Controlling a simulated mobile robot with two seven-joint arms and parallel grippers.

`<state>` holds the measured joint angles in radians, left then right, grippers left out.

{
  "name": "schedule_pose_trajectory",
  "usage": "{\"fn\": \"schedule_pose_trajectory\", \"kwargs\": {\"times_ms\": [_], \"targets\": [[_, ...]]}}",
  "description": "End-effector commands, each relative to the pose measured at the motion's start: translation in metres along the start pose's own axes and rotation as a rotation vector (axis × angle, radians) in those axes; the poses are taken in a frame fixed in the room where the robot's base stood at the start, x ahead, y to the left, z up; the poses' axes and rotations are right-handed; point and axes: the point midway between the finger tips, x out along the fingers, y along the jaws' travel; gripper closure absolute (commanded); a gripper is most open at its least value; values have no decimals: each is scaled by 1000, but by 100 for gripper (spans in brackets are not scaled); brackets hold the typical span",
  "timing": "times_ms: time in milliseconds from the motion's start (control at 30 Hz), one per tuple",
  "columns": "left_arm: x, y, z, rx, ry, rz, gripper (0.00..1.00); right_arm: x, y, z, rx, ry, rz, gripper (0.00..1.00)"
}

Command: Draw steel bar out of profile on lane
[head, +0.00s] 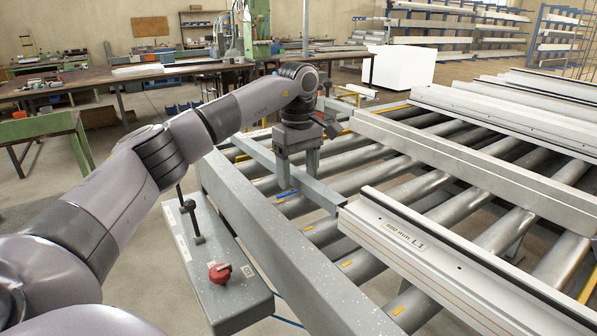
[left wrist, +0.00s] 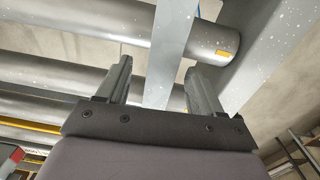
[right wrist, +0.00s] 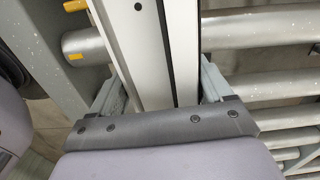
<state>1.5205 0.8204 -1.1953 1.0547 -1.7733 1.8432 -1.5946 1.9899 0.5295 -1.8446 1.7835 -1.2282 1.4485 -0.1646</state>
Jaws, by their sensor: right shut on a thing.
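The steel bar (head: 322,194) is a long grey bar lying across the rollers, its near end at the end of the profile (head: 400,232) marked "800 mm L1". I cannot tell whether any of the bar is still inside. My left gripper (head: 299,166) is over the bar, pointing down. In the left wrist view the bar (left wrist: 172,55) runs between the parted fingers (left wrist: 160,88), with a gap on each side. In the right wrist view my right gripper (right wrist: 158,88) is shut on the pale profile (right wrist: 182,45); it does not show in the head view.
The roller lane (head: 398,170) has a grey side rail (head: 265,225). A control box with a red knob (head: 220,273) stands beside the rail. More profiles (head: 470,155) lie across the rollers at the right. Bare rollers lie between the bar and those profiles.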

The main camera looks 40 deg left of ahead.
Motion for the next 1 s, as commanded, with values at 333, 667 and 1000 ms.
{"fn": "schedule_pose_trajectory", "kwargs": {"times_ms": [333,667,1000], "targets": [[-11,1,0,0,0,1,34,-1,0,0,0,-2,-1,97],[-81,1,0,0,1,3,34,-1,0,0,0,-2,-1,97],[-116,0,0,0,1,-1,34,-1,0,0,0,-2,-1,97]]}}
